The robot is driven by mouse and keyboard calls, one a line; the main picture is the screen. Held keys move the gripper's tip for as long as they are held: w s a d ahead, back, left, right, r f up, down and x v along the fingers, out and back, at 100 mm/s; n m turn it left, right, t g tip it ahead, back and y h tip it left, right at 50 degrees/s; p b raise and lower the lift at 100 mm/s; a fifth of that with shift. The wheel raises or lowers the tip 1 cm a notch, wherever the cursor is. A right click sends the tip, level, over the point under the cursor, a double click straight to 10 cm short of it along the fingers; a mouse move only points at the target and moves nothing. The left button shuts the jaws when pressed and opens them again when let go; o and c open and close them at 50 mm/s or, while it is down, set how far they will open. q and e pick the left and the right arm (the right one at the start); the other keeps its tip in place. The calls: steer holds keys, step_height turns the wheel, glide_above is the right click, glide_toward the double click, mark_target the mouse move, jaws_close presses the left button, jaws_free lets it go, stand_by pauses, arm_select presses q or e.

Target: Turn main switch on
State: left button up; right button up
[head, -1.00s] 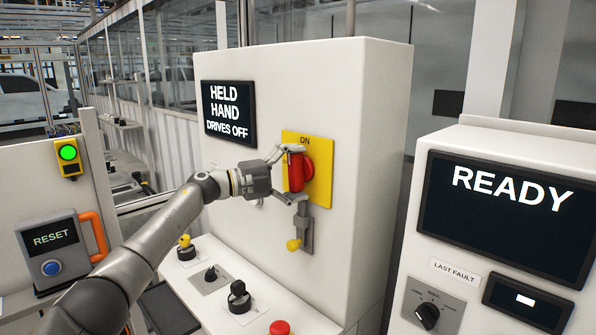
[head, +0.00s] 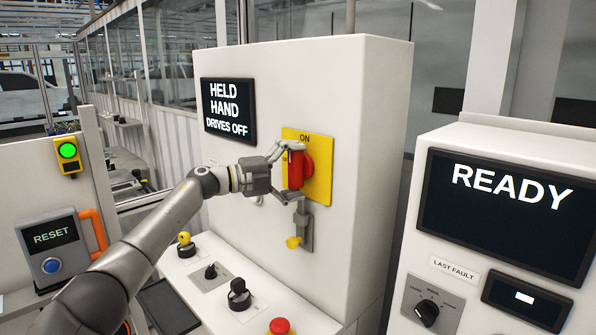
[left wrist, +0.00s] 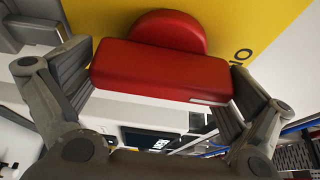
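The main switch is a red rotary handle (head: 296,170) on a yellow plate (head: 321,176) on the white cabinet's front. The handle stands upright in the head view, its upper end below the ON label. My left gripper (head: 289,171) is at the handle, one finger at its upper end and one at its lower end. In the left wrist view the red handle (left wrist: 160,72) fills the space between the finger pads, which appear to touch both ends. A small white mark shows near the handle's ON end. My right gripper is not in view.
The cabinet display (head: 229,110) reads HELD HAND DRIVES OFF. A grey latch with a yellow knob (head: 293,242) hangs just below the switch. Knobs and a red button (head: 279,326) stand on the sloped panel below. A right-hand screen (head: 508,215) reads READY.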

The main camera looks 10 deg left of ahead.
arm_select(q)
steer(key=v, duration=1.2)
stand_by(0.3)
